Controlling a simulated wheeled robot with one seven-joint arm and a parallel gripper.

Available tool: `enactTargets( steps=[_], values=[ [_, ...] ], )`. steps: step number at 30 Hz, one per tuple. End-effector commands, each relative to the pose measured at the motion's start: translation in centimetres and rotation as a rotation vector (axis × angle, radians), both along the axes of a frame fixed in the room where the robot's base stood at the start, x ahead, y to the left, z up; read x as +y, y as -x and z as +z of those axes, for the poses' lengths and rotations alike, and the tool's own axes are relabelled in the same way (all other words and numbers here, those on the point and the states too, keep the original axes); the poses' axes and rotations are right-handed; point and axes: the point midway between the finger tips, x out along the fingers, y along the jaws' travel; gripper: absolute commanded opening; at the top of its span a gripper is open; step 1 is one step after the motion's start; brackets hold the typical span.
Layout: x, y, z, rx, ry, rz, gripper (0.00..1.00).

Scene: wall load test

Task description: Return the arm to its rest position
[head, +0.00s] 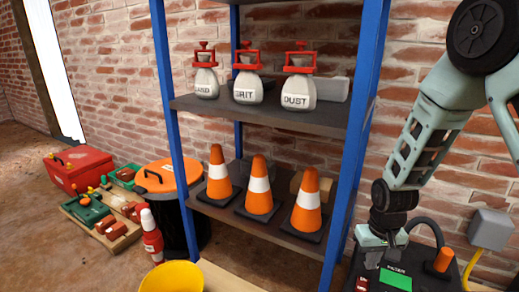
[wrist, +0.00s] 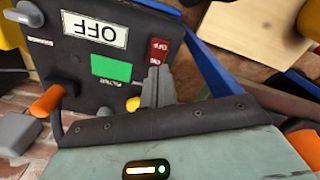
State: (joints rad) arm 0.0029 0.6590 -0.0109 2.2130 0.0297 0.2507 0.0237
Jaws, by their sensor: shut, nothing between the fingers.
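My arm comes down from the upper right in the head view, and my gripper (head: 372,262) hangs over the dark control panel (head: 425,270). In the wrist view my gripper (wrist: 158,75) shows two grey fingers shut together with nothing between them. Their tips are close to a red switch (wrist: 158,50) on the panel; I cannot tell whether they touch it. The panel also carries a green screen (wrist: 111,67), an upside-down OFF plate (wrist: 94,29) and an orange handle (wrist: 47,100).
A blue-framed shelf (head: 265,118) stands left of my arm, holding white jugs with red tops and orange cones (head: 259,190). A grey wall box (head: 490,229) with a yellow cable is right of the panel. A bin, a red toolbox (head: 80,168) and a yellow bucket (head: 172,277) stand left.

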Motion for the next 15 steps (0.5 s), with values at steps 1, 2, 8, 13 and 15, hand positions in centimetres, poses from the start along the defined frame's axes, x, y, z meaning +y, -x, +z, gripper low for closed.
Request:
enactTargets(
  steps=[1,2,8,13,15],
  values=[
    [0.1,0.2,1.7,-0.02,-0.001,0.004,0.0],
    [0.1,0.5,2.7,-0.031,-0.001,0.007,0.0],
    [0.3,3.4,9.7,-0.111,0.001,0.03,0.0],
    [0.4,6.0,13.4,-0.162,0.003,0.047,0.0],
    [0.4,7.0,14.5,-0.18,0.005,0.053,0.0]
  ],
)
